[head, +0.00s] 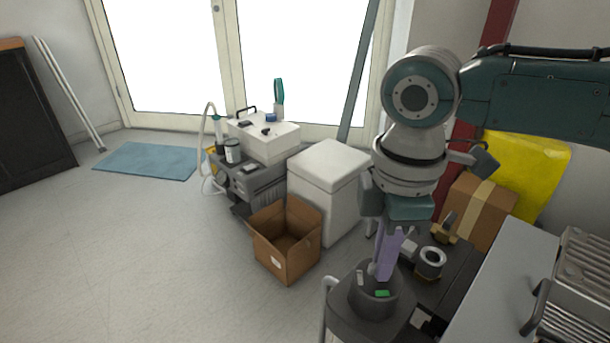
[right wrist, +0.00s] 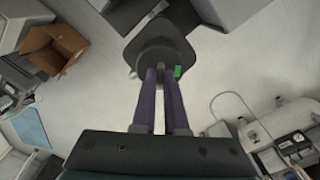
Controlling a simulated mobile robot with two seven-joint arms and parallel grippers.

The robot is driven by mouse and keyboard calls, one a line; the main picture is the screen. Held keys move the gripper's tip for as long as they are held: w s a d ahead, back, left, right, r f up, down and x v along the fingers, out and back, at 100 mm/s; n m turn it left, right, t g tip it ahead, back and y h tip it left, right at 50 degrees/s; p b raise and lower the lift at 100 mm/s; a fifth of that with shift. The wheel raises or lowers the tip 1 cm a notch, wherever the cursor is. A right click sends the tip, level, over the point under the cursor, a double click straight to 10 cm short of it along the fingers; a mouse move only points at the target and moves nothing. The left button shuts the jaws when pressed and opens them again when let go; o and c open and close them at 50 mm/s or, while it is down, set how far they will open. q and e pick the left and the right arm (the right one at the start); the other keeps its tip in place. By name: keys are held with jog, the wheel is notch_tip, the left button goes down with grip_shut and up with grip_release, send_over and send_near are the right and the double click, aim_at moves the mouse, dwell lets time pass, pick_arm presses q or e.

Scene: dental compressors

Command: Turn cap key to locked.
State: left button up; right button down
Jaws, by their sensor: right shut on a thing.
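A dark round cap (head: 372,298) sits on top of a dark grey unit (head: 372,327) at the lower right of the head view. The cap also shows beyond my fingers in the right wrist view (right wrist: 158,48). A small green marker (head: 382,293) is on the cap's top; it shows right of the fingertips in the right wrist view (right wrist: 177,71). My right gripper (head: 380,275) points down at the cap, its purple fingers shut on the small grey cap key (head: 371,268). The fingers mostly hide the key, so its exact angle is unclear. My left gripper is out of view.
An open cardboard box (head: 287,240) and a white cabinet (head: 328,190) stand left of the unit. A closed carton (head: 478,210) and a yellow bag (head: 532,175) are behind my arm. A grey panel with a handle (head: 505,290) lies close at right.

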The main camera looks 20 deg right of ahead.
dwell(0.3)
jog(key=shift+r+m+p, duration=0.2)
jog(key=shift+m+p, duration=0.5)
jog(key=shift+p, duration=0.35)
jog(key=m+p, duration=0.3)
jog(key=shift+s, duration=0.1)
jog(key=m+p, duration=0.3)
jog(key=m, duration=0.1)
jog(key=shift+a+m, duration=0.1)
jog(key=shift+m, duration=0.3)
jog(key=shift+f+m+p, duration=0.15)
jog(key=shift+m+p, duration=0.65)
jog(key=shift+m, duration=0.4)
jog(key=shift+f+m, duration=0.1)
jog(key=shift+m, duration=0.2)
